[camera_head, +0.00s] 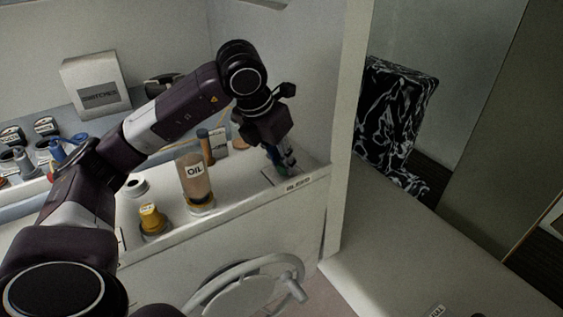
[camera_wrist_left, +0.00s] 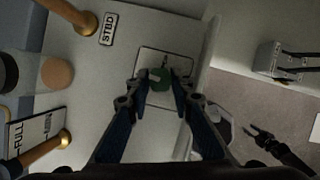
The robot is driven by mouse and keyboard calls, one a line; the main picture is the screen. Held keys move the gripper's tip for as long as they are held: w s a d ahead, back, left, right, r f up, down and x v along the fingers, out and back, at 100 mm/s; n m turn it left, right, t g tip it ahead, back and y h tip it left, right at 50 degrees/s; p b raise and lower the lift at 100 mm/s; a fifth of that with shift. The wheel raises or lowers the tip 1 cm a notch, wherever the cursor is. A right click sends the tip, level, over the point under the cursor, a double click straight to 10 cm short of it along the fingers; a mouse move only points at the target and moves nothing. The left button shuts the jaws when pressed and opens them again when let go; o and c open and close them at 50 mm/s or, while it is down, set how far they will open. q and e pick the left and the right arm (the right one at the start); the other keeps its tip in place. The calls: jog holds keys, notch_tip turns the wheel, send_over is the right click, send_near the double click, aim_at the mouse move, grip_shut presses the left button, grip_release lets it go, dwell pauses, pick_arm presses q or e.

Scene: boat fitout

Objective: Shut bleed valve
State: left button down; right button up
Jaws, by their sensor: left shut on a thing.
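The bleed valve is a small green knob (camera_wrist_left: 160,79) on a pale square plate (camera_wrist_left: 150,62), seen between my fingertips in the left wrist view. In the head view its plate (camera_head: 268,172) is on the ledge above the "BLEED" label (camera_head: 299,186), and my gripper covers most of the knob. My left gripper (camera_head: 285,163) points down at it, and its fingers are shut on the green knob; they also show in the left wrist view (camera_wrist_left: 159,90). A dark line is marked on the plate beside the knob. My right gripper does not show in the head view.
On the ledge left of the valve are an oil bottle (camera_head: 195,180), a yellow-capped item (camera_head: 152,219) and a brown cylinder (camera_head: 206,147). A handwheel (camera_head: 245,290) is on the front face below. A pale upright post (camera_head: 349,130) stands close right of the valve.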

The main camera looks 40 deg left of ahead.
pick_arm(q)
jog(key=shift+w+r+n, duration=0.15)
jog(key=shift+r+n, duration=0.05)
jog(key=shift+n, duration=0.4)
jog(key=c, duration=1.8)
grip_release()
jog(key=shift+c, duration=0.2)
jog(key=shift+o, duration=0.8)
jog(key=shift+f, duration=0.15)
jog(key=v, duration=1.2)
jog(key=shift+d, duration=0.25)
